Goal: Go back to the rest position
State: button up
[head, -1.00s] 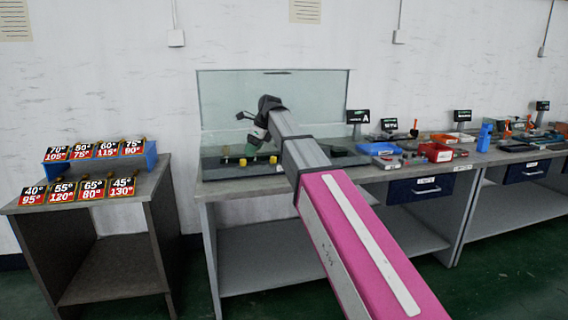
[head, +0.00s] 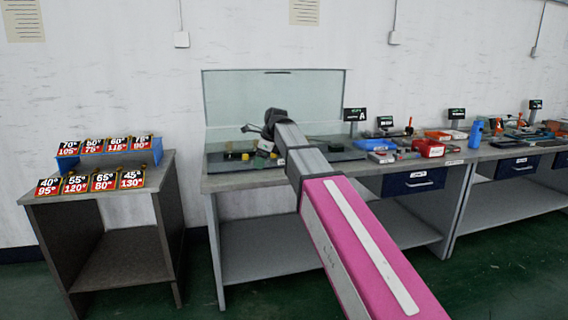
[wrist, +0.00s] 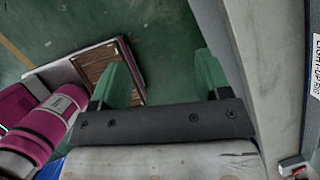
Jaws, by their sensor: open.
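My gripper (wrist: 157,80) shows in the wrist view with its two green fingers spread apart and nothing between them. Behind the fingers are the green floor and part of my own pink and white body. In the head view, my arm reaches from the lower right towards the bench (head: 225,183) with the clear screen. The gripper (head: 246,129) is small there, at the left of the arm's end, above the bench top. The fingers are hard to make out in that view.
A dark table (head: 100,201) at left carries several angle-marked cards, some on a blue riser (head: 67,162). A clear screen (head: 270,97) stands behind the bench. Small yellow and dark parts lie under the arm. Red bins (head: 429,148) and a blue bottle (head: 476,133) stand to the right.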

jog(key=s+d+f+n+h, duration=0.1)
jog(key=s+d+f+n, duration=0.35)
jog(key=d+f, duration=0.55)
jog(key=s+d+f+n+h, duration=0.1)
jog(key=s+d+f+n, duration=0.4)
jog(key=f, duration=0.9)
jog(key=s+d+f+n+g+h, duration=0.1)
jog(key=s+d+f+n+h, duration=0.1)
jog(key=s+d+f+n, duration=0.8)
jog(key=s+d+f, duration=0.2)
jog(key=s+f, duration=0.1)
jog(key=f, duration=0.1)
jog(key=shift+s+d, duration=0.2)
jog(key=shift+d, duration=0.15)
